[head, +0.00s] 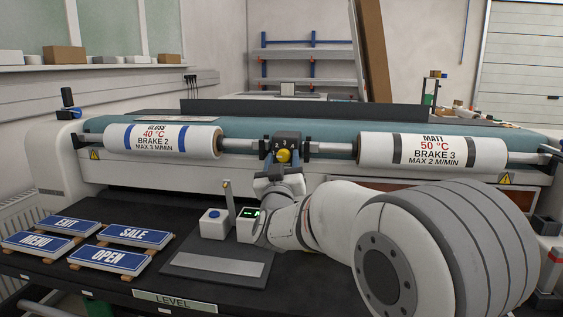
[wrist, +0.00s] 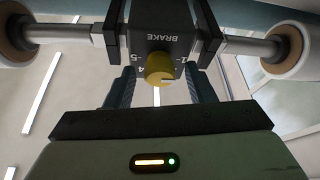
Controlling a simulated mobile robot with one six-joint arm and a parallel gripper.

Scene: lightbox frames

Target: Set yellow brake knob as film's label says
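The yellow brake knob (head: 284,155) sits on a dark brake block (head: 287,138) on the shaft between two film rolls; it also shows in the wrist view (wrist: 159,68). Digits ring it; 2 and 3 show in the head view, 1, 4 and 5 in the wrist view. Its setting is too small to tell. The left roll (head: 160,141) reads GLOSS, 40 °C, BRAKE 2, MAX 3 M/MIN. The right roll (head: 433,150) reads MATT, 50 °C, BRAKE 3, MAX 2 M/MIN. My gripper (wrist: 160,75) is open, its dark fingers apart on either side of the knob, not visibly touching it.
Blue signs EXIT (head: 67,223), SALE (head: 135,235), MENU (head: 37,243) and OPEN (head: 108,258) lie at the left of the dark table. A blue-button box (head: 214,224), a green-display box (head: 247,226) and a grey plate (head: 216,264) are near my arm. The shaft and rolls flank the knob.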

